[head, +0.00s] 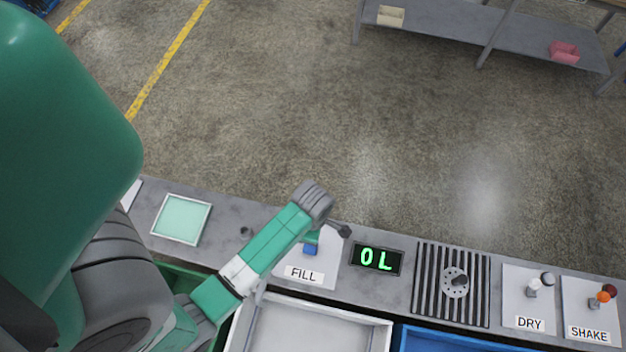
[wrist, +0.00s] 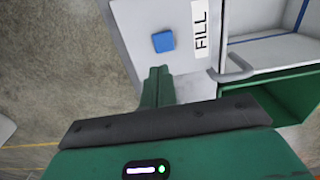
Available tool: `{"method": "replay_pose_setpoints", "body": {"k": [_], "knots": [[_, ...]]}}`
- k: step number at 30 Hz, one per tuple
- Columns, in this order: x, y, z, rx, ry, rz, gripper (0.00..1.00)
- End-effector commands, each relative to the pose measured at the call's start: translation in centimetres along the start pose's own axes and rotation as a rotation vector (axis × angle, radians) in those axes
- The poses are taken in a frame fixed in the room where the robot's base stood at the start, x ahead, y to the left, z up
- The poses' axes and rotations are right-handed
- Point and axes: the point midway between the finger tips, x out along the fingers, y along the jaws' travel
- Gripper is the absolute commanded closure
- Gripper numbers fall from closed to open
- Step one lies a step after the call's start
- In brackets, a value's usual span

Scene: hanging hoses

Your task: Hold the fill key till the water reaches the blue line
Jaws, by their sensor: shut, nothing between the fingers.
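The fill key is a small blue square (head: 310,250) on a pale plate labelled FILL; it also shows in the wrist view (wrist: 163,42). My gripper (wrist: 159,72) is shut and empty, its green fingertips close to the key but not covering it in the wrist view. In the head view my arm hides most of the gripper (head: 312,237). I cannot tell the height of the tips over the plate. The grey-white tub (head: 385,330) stands in front of the plate. A blue line (wrist: 301,14) runs on its inner wall in the wrist view. I see no water in it.
A display (head: 376,259) right of the key reads 0L. Further right are a slatted drain (head: 425,285), a DRY plate (head: 515,295) and a SHAKE plate (head: 577,310) with knobs. A blue bin (head: 450,340) is beside the tub. A pale green pad (head: 181,219) lies left.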

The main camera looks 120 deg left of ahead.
Motion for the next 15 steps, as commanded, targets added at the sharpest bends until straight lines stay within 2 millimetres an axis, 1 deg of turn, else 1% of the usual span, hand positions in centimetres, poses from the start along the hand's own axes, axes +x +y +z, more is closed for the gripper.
{"method": "replay_pose_setpoints", "body": {"k": [1, 9, 12, 15], "knots": [[1.0, -0.1, 0.0, 0.000, 0.002, -0.003, 1.00], [7.0, 0.0, 0.0, -0.001, 0.001, -0.002, 1.00], [9.1, 0.0, 0.0, 0.000, 0.001, -0.002, 1.00], [10.6, 0.0, 0.0, 0.000, 0.001, -0.001, 1.00]]}}
